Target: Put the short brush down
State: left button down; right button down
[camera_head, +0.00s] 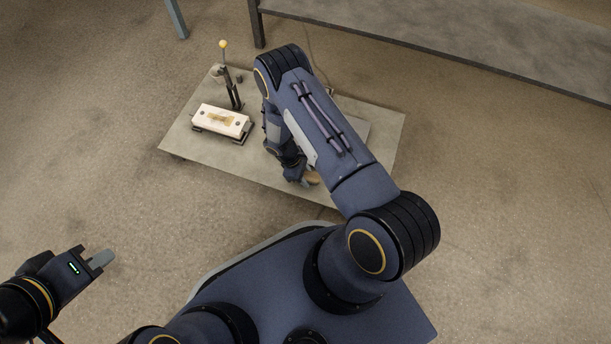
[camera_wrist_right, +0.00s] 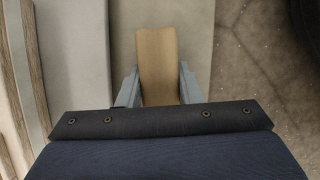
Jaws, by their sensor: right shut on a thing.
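The short brush shows as a tan wooden piece (camera_head: 313,178) at the low table's near edge, beside my right gripper (camera_head: 299,180). In the right wrist view, its flat wooden body (camera_wrist_right: 158,65) sits between the two grey fingers of my right gripper (camera_wrist_right: 158,88), which is shut on it. Its bristles are hidden, and I cannot tell whether it touches the table. My left gripper (camera_head: 102,259) is over the floor at the lower left, away from the table; its finger gap is not clear.
The low grey table (camera_head: 375,125) holds a white block with a tan patch (camera_head: 221,120) and a dark upright lever with a yellow knob (camera_head: 231,85). My right arm hides much of its middle. A pale panel and wood-grained strips (camera_wrist_right: 22,70) lie left in the wrist view.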

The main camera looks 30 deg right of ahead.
jog(key=shift+f, duration=0.1)
jog(key=shift+f+b, duration=0.5)
jog(key=shift+b, duration=0.15)
